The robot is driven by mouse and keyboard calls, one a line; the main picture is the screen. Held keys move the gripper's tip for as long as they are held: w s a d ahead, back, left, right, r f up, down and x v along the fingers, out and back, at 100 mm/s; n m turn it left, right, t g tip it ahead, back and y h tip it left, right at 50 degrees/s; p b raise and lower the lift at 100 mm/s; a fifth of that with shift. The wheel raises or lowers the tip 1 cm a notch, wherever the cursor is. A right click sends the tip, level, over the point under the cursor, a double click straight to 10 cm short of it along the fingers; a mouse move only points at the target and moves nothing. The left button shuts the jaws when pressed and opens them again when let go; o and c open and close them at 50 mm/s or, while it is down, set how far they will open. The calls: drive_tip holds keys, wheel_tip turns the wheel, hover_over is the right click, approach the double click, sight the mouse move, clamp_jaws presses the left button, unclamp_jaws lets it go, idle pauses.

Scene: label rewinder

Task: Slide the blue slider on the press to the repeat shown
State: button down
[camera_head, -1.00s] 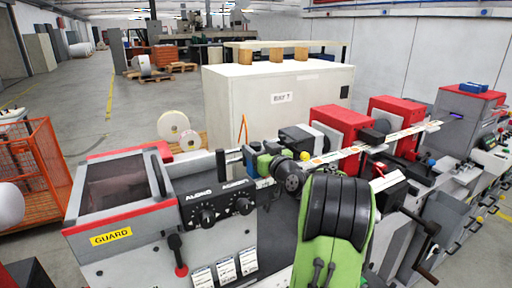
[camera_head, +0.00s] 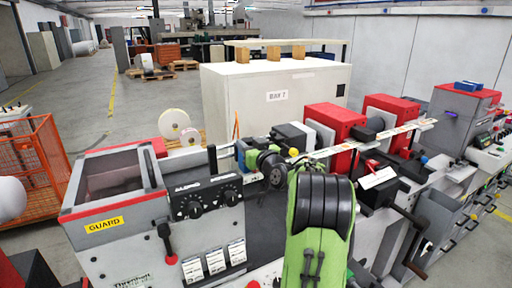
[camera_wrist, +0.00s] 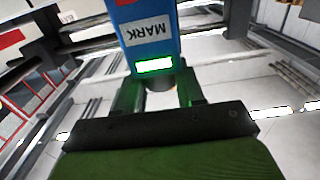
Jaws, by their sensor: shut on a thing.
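The blue slider, a block lettered MARK (camera_wrist: 150,33) with a lit green window, fills the top middle of the wrist view. In the head view it (camera_head: 241,152) is small and partly hidden behind my wrist, by the rail left of the print units. My gripper (camera_wrist: 160,84) is shut on the slider, its two green fingers at the block's lower end. The exact contact is dark and hard to see. The press (camera_head: 150,215) has a GUARD label, two black knobs and several small white cards on its front. I cannot read a repeat value on them.
A black lever with a red knob (camera_head: 171,259) stands out at the press front. Red-topped units (camera_head: 333,121) and a crank (camera_head: 415,268) are at the right. A grey cabinet marked BAY 7 (camera_head: 310,85) stands behind. An orange cage (camera_head: 40,165) is at the left.

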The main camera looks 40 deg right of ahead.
drive_tip(key=c, duration=0.7)
unclamp_jaws()
drive_tip(key=shift+s, duration=0.1)
drive_tip(key=b+v, duration=0.6)
drive_tip(key=v, duration=0.9)
drive_tip(key=shift+s+a, duration=0.25)
drive_tip(key=shift+a, duration=0.05)
